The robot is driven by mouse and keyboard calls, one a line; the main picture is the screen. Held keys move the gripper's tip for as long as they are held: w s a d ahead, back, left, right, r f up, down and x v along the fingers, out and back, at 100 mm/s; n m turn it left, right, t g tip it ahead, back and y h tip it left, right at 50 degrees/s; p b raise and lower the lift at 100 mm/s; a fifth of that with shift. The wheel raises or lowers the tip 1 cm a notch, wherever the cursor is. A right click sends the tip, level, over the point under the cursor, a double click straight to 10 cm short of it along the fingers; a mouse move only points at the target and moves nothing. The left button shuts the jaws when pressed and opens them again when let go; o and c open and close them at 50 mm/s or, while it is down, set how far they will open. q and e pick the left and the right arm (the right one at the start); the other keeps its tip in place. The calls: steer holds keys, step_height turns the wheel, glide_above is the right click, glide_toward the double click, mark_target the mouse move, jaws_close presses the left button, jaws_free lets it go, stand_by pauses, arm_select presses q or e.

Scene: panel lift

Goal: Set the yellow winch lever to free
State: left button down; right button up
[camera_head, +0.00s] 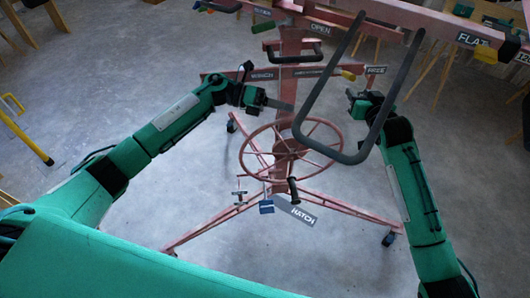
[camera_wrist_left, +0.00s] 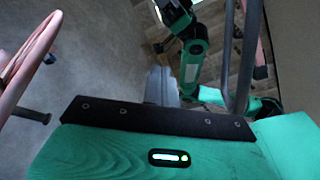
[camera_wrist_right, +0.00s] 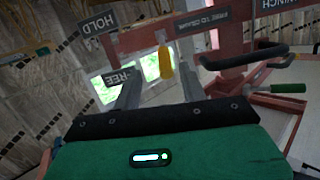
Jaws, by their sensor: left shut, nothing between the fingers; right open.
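The yellow winch lever (camera_head: 348,75) is on the red stand's crossbar, just left of the FREE sign (camera_head: 376,69). In the right wrist view the yellow handle (camera_wrist_right: 166,64) shows ahead of and between the fingers, beside the FREE plate (camera_wrist_right: 122,82) and below the HOLD plate (camera_wrist_right: 97,23). My right gripper (camera_wrist_right: 159,88) is open and empty close to the lever; I cannot tell if a finger touches it. It also shows in the head view (camera_head: 357,97). My left gripper (camera_head: 290,106) is shut and empty, left of the stand's post and above the handwheel.
A grey U-shaped bar (camera_head: 350,158) hangs in front of the stand, between my grippers. A green handle (camera_wrist_right: 288,88) is right of the lever in the right wrist view.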

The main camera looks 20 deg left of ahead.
arm_select(q)
steer(key=s+d+f+n+h, duration=0.2)
steer(key=s+f+n, duration=0.1)
steer(key=s+n, duration=0.15)
steer(key=w+a+f+n+t+y, duration=0.2)
steer(key=f+n+t, duration=0.4)
steer(key=f+n, duration=0.3)
steer(key=w+a+f+n+t+y, duration=0.2)
steer(key=a+f+n+t, duration=0.3)
steer(key=f+n, duration=0.4)
steer(key=shift+w+f+t+y, duration=0.3)
steer(key=shift+f+t+y, duration=0.2)
steer(key=shift+f, duration=0.25)
steer(key=shift+a, duration=0.1)
